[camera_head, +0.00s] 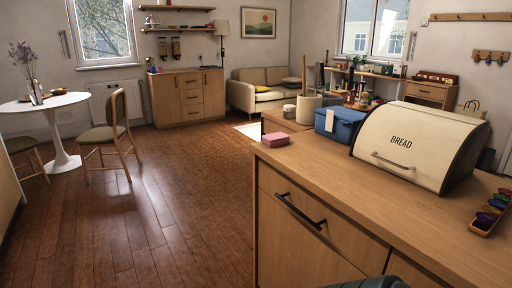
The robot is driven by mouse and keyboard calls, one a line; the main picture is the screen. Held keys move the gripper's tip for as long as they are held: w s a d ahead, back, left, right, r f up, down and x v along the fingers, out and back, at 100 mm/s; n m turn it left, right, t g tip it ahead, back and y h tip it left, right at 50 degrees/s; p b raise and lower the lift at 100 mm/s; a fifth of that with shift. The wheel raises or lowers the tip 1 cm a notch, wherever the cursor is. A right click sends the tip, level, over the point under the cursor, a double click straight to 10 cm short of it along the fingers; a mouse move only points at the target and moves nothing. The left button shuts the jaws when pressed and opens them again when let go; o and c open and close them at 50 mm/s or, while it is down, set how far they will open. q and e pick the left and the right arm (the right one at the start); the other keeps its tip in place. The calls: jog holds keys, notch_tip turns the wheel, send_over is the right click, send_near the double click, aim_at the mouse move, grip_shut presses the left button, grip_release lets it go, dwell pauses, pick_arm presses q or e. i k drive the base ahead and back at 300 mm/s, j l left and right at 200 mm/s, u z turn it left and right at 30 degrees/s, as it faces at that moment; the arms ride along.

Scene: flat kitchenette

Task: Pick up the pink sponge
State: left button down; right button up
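The pink sponge (275,139) lies flat on the wooden counter (340,174), close to its far left corner. It is a small pink block with a darker red lower part. Nothing covers it.
A blue box (340,126) stands right of the sponge, with a cream bread box (408,143) beside it. A holder with colored pieces (491,213) sits at the right edge. The counter front has a drawer with a black handle (301,211). Open wooden floor (150,210) lies left.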

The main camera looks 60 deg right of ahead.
aim_at(278, 139)
jog(key=z, duration=2.05)
